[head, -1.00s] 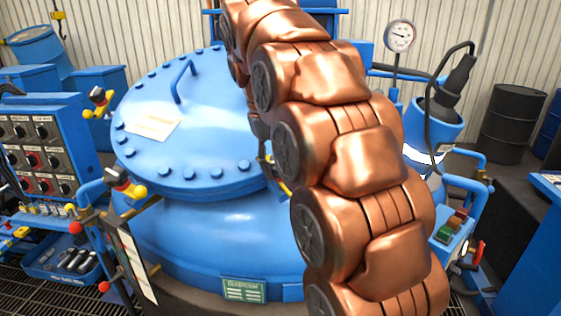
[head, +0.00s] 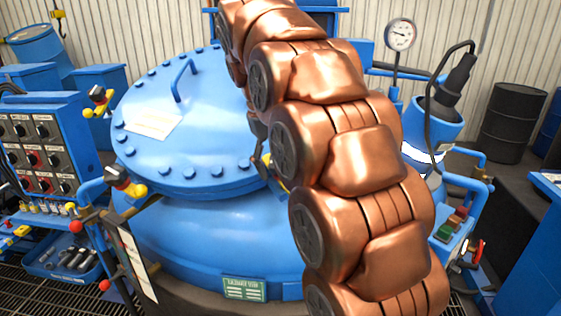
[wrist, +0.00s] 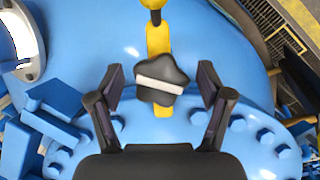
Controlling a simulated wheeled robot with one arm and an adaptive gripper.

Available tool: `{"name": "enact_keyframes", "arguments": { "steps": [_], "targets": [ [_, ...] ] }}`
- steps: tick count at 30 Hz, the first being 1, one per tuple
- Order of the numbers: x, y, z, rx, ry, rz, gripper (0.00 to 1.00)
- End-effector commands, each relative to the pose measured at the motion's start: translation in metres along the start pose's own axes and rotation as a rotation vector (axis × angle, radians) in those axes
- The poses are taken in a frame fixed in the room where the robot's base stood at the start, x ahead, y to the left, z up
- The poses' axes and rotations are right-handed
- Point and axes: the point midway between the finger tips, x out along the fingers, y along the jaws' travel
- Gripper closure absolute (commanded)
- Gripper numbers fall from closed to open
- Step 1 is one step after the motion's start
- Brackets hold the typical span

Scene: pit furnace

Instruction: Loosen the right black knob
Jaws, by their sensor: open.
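A black star-shaped knob (wrist: 163,68) with a pale bar across its face sits on a yellow clamp arm (wrist: 159,38) in the wrist view. My gripper (wrist: 161,82) is open, with one finger on each side of the knob and gaps on both sides. In the head view my copper arm hides most of the right-hand clamp and its knob. A dark part of my gripper (head: 262,165) shows at the right edge of the blue lid (head: 205,120).
Two other yellow clamps with dark knobs, the front-left clamp (head: 125,182) and the back-left clamp (head: 98,102), stand around the lid. A switch panel (head: 45,150) is at left. A gauge (head: 400,34) and a blue cylinder (head: 437,125) stand at right.

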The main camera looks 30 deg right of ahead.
Motion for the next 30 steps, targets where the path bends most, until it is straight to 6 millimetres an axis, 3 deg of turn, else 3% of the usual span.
{"name": "enact_keyframes", "arguments": {
  "steps": [11,30],
  "targets": [
    [0.001,0.0001,0.0003,0.052,-0.001,-0.02,0.21],
    [-0.0005,-0.0002,0.0004,0.6,0.0,-0.218,0.21]
  ]
}}
